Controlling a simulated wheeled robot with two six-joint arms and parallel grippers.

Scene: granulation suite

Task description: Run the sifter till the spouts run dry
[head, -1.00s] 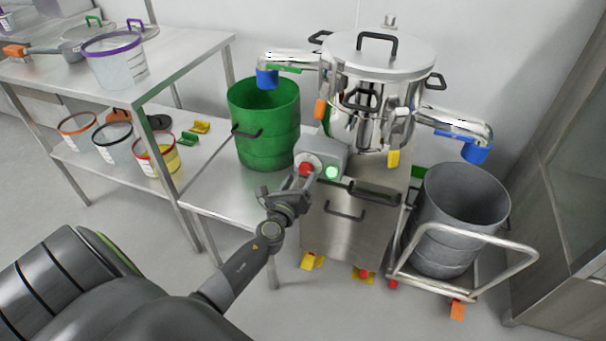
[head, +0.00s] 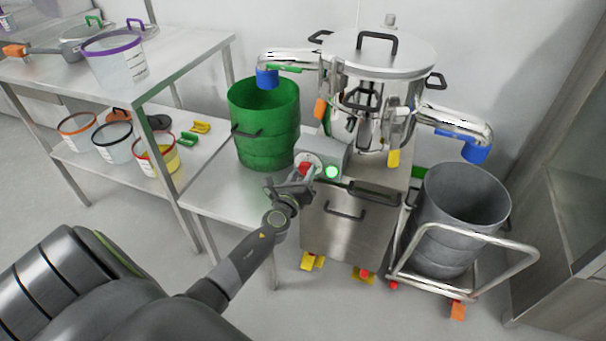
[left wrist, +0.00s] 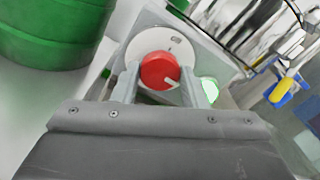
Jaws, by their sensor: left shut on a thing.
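The sifter (head: 378,58) is a steel lidded drum on a steel cabinet. Its two spouts end in blue cuffs, the left spout (head: 267,78) over the green drum (head: 264,120) and the right spout (head: 475,151) over the grey drum (head: 462,205). On the control box, a red knob (left wrist: 159,70) with a pale pointer sits on a round white plate. My left gripper (head: 303,174) is shut on the red knob, its fingers on either side. A green light (head: 331,172) glows beside it. No powder flow is visible at either spout. My right gripper is not in view.
The green drum stands on a low steel table (head: 222,193). The grey drum sits on a wheeled trolley (head: 508,246). At left, a steel rack (head: 187,57) holds clear tubs and pans. A steel cabinet (head: 570,200) stands at far right.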

